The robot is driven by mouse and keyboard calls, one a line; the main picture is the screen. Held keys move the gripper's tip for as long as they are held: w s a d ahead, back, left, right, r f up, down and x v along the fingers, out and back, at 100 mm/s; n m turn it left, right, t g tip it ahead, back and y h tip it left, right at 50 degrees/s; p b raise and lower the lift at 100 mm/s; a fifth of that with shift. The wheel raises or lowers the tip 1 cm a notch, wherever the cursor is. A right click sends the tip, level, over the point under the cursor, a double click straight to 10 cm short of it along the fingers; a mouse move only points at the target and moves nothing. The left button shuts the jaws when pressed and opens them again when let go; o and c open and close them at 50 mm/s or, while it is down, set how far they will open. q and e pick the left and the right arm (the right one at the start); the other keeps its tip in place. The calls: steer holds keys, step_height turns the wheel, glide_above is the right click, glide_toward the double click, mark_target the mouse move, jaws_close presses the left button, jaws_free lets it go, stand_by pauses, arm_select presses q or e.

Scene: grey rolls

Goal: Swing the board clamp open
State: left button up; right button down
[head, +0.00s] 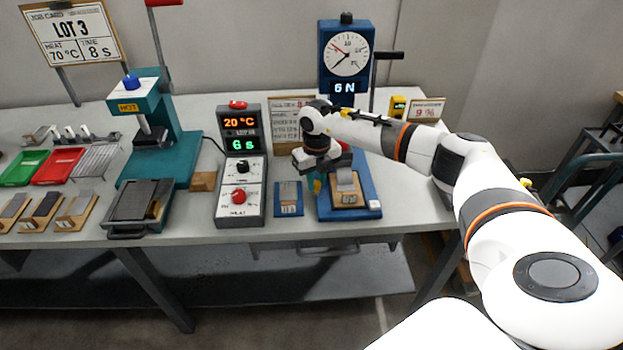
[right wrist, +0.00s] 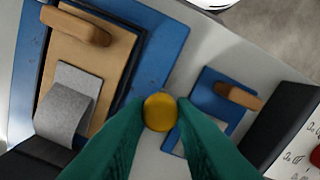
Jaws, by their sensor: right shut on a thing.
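In the right wrist view my right gripper (right wrist: 160,112) has its green fingers shut on a round yellow knob (right wrist: 160,111), beside the edge of a blue base. The knob appears to be the clamp's handle; the rest of the clamp is hidden by the fingers. A tan board (right wrist: 95,62) with a grey strip (right wrist: 66,105) curling up lies on the blue base (right wrist: 152,38). In the head view my right gripper (head: 318,180) points down at the left edge of the same blue base (head: 368,190), beside the tan board (head: 349,199). My left gripper is not in view.
A small blue plate (head: 288,212) lies left of the base, and a control box (head: 240,205) stands beyond it. A dial gauge column (head: 346,60) rises behind. A teal press (head: 165,130), trays and several sample boards fill the table's left.

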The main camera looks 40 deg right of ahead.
steer(key=shift+s+d+n+b, duration=0.3)
steer(key=shift+d+n, duration=0.1)
steer(key=shift+n, duration=0.6)
steer(key=shift+s+d+n+b, duration=0.25)
steer(key=shift+d+n, duration=0.1)
steer(key=shift+n, duration=0.65)
steer(key=c, duration=1.2)
jaws_free()
step_height(320, 180, up, 12)
steer(key=b, duration=0.2)
